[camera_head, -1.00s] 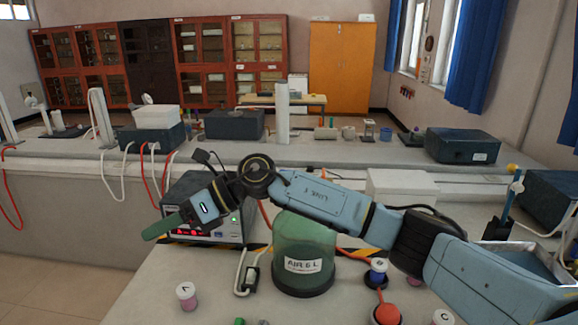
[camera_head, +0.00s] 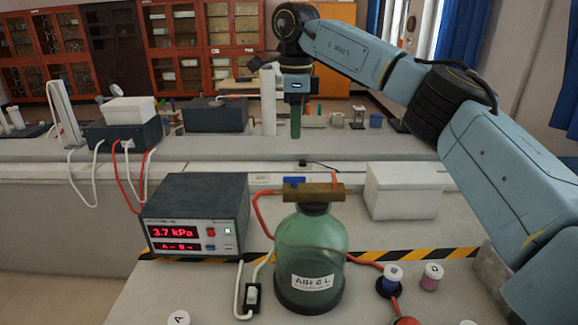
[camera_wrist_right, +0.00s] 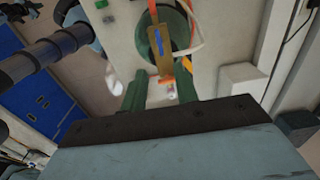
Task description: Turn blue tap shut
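The blue tap (camera_head: 294,182) is a small blue handle on the left part of a brass bar (camera_head: 320,192) on top of a green bottle (camera_head: 312,250) labelled AIR 6 L. It lies roughly along the bar, and also shows in the right wrist view (camera_wrist_right: 158,38). An orange tap (camera_head: 335,180) stands at the bar's right end. My right gripper (camera_head: 295,137) points down, above and beyond the bar, touching nothing. In the right wrist view its two green fingers (camera_wrist_right: 160,82) are apart and empty. My left gripper is not in view.
A meter box (camera_head: 195,215) reading 3.7 kPa stands left of the bottle. Red and white hoses run around the bottle. A white box (camera_head: 402,192) stands behind right. Small lidded jars (camera_head: 432,277) stand at the right.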

